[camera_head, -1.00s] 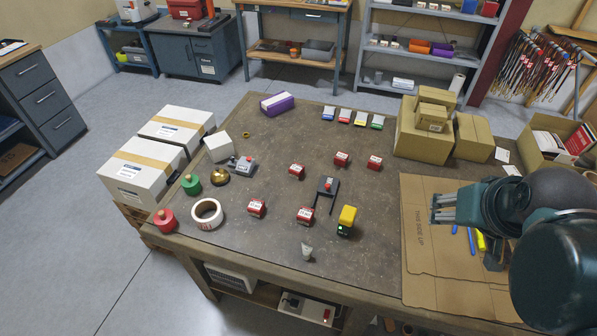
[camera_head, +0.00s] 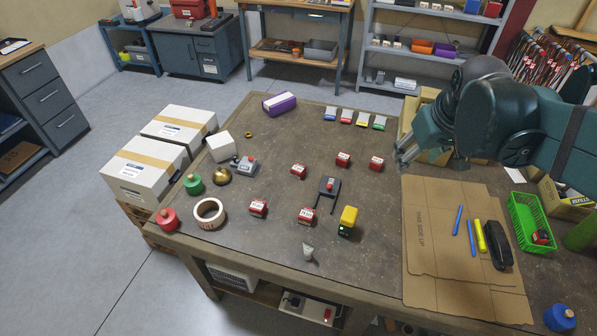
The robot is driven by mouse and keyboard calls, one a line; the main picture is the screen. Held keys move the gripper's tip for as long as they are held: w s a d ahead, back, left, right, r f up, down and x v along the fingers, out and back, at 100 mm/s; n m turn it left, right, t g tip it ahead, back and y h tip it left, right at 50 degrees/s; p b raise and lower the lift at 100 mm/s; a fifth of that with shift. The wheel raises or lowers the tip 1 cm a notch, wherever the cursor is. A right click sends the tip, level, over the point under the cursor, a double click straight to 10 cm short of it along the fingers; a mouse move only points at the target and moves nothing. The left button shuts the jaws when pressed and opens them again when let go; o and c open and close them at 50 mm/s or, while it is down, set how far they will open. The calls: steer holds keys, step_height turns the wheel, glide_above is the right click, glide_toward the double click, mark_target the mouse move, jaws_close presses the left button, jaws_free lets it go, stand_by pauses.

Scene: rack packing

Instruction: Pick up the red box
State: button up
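Several small red boxes with white labels lie apart on the brown workbench (camera_head: 250,260). In the head view, one red box (camera_head: 298,170) is near the middle. Two more, a red box (camera_head: 342,159) and a red box (camera_head: 376,163), are to its right. Nearer the front are a red box (camera_head: 258,207) and a red box (camera_head: 306,216). My gripper (camera_head: 402,160) is above the bench, just right of the rightmost red box in the picture and apart from it. Its fingers look spread, with nothing seen between them.
A black device (camera_head: 329,186) and a yellow-black tool (camera_head: 347,221) stand close to the front red box. A cardboard sheet (camera_head: 425,250) and green basket (camera_head: 522,228) are at right. Cardboard boxes behind are partly hidden by my arm.

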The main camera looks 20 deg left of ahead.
steer(key=w+a+f+n+g, duration=0.2)
steer(key=w+a+f+n, duration=0.1)
steer(key=w+a, duration=0.65)
steer(key=n+g+p, duration=0.1)
steer(key=n+g, duration=0.2)
steer(key=n, duration=0.4)
glide_above(298, 167)
steer(key=shift+h, duration=0.4)
steer(key=f, duration=2.3)
steer(key=shift+d+f, duration=0.25)
steer(key=shift+f, duration=0.05)
steer(key=shift+a+f, duration=0.25)
steer(key=shift+f, duration=0.05)
steer(key=shift+f, duration=1.25)
steer(key=shift+f, duration=0.1)
